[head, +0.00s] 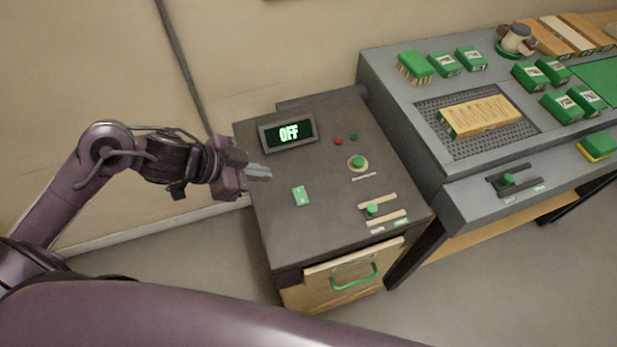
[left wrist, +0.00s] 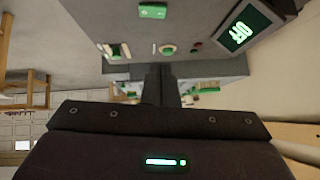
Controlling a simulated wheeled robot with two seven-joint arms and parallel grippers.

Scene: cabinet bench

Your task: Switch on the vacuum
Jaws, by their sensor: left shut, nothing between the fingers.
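The vacuum cabinet (head: 325,226) stands in the middle of the head view with a dark top panel. A green round knob (head: 358,162) and a green slider (head: 372,209) are further right. My left gripper (head: 267,173) is shut and empty above the panel's left edge, up and left of the rocker. My right gripper is not in view.
A red light (head: 338,141) and a dark green light (head: 353,137) sit near the display. A drawer with a green handle (head: 354,277) is at the cabinet's front. The grey bench (head: 450,193) on the right bears a brush (head: 415,67), green boxes (head: 445,64) and a wooden block (head: 480,115).

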